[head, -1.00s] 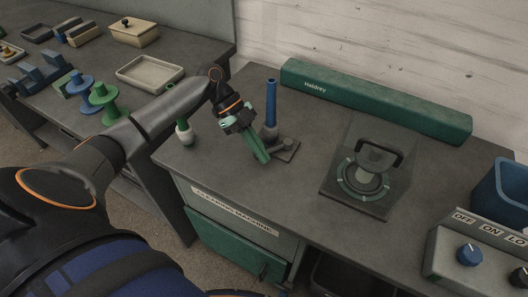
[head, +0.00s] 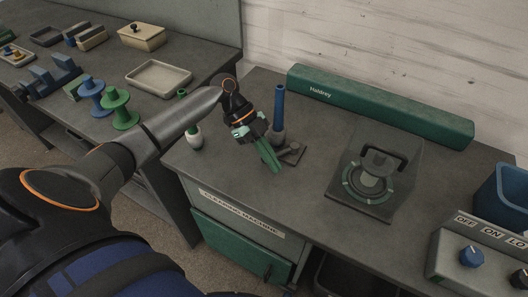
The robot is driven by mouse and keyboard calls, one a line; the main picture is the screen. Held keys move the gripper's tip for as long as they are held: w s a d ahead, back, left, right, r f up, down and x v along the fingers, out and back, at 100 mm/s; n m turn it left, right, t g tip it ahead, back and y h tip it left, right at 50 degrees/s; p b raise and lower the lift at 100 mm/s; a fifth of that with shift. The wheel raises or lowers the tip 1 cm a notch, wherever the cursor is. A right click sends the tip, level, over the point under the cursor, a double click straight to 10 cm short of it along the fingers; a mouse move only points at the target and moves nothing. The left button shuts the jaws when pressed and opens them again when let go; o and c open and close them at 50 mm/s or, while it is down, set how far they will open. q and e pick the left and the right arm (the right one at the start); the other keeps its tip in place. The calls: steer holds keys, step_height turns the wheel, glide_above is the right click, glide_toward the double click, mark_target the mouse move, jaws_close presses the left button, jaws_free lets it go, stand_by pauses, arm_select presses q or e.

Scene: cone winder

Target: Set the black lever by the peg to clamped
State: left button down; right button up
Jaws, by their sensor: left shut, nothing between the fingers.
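The peg (head: 279,106) is an upright blue rod in a grey, rounded foot on a small dark plate (head: 294,158). The black lever (head: 291,151) lies low on that plate, just right of the foot. It is small and dark against dark, and I cannot tell its setting. My left gripper (head: 274,165), with green fingers, is shut and empty. It points down just left of the plate and in front of the peg's foot, and I cannot tell whether it touches the lever. My right gripper is out of view.
A clear-covered dial unit with a black handle (head: 383,159) stands to the right. A long green box (head: 380,107) lies along the wall. A control box (head: 480,257) with a blue knob is at front right. A green-topped white bottle (head: 193,136) stands left of my gripper.

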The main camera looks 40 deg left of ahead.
arm_select(q)
steer(key=r, duration=0.2)
steer(key=shift+a+r+b, duration=0.3)
steer(key=shift+a+r, duration=0.05)
steer(key=shift+a, duration=0.05)
steer(key=w+a+r, duration=0.2)
steer(key=a+r, duration=0.2)
steer(key=r, duration=0.1)
steer(key=shift+w+b, duration=0.3)
steer(key=shift+w, duration=0.1)
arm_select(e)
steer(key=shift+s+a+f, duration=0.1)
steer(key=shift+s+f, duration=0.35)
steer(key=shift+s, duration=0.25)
arm_select(q)
steer(key=shift+s+d, duration=0.1)
